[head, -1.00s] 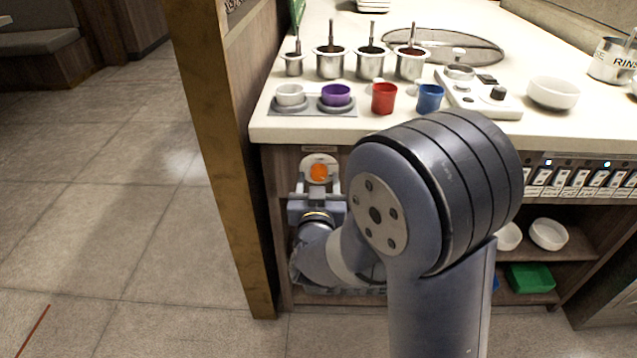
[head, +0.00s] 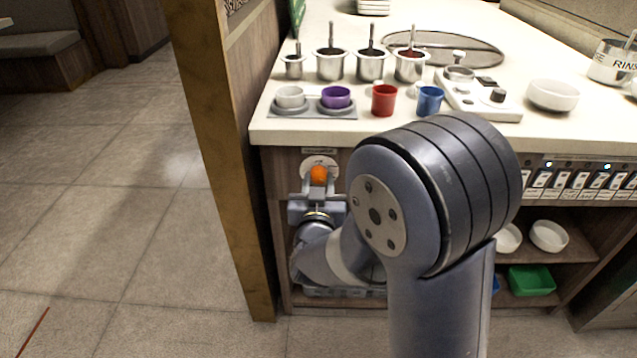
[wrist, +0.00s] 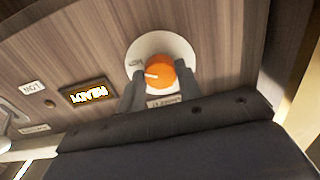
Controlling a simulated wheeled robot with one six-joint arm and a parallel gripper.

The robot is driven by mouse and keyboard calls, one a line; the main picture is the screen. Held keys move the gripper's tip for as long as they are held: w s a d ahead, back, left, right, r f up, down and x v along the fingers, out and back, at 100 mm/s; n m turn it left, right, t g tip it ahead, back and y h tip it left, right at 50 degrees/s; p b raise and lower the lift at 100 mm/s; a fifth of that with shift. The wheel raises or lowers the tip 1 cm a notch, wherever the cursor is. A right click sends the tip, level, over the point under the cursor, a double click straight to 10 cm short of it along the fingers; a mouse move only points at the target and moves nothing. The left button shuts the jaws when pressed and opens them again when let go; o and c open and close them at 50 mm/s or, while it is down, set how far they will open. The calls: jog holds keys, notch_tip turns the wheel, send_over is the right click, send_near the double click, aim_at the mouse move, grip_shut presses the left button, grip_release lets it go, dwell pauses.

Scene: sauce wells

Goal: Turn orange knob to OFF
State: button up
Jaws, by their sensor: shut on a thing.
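The orange knob (head: 319,174) sits on a round pale plate on the wooden front panel, below the counter's left end. In the wrist view the knob (wrist: 160,73) shows a white pointer line aimed left, toward a small label on the plate too blurred to read. My gripper (head: 319,187) is at the knob, and in the wrist view its two fingers (wrist: 162,88) stand on either side of it, shut on it.
Above is the counter (head: 300,131) with a red cup (head: 384,99), a blue cup (head: 429,99) and several metal sauce pots. A wooden post (head: 225,165) stands close left of my gripper. Shelves with white bowls (head: 548,235) are at the right.

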jog(key=shift+n, duration=0.3)
jog(key=n+p, duration=0.2)
jog(key=n, duration=0.3)
jog(key=shift+d+r+n, duration=0.1)
jog(key=shift+n, duration=0.2)
jog(key=n+p, duration=0.3)
jog(key=n, duration=0.3)
jog(key=n+p, duration=0.2)
jog(key=n, duration=0.4)
jog(key=shift+r+n+p, duration=0.1)
jog(key=shift+n+p, duration=0.3)
jog(key=n+p, duration=0.2)
jog(key=n, duration=0.2)
jog(key=shift+n, duration=0.4)
jog(key=o, duration=1)
jog(key=shift+c, duration=0.2)
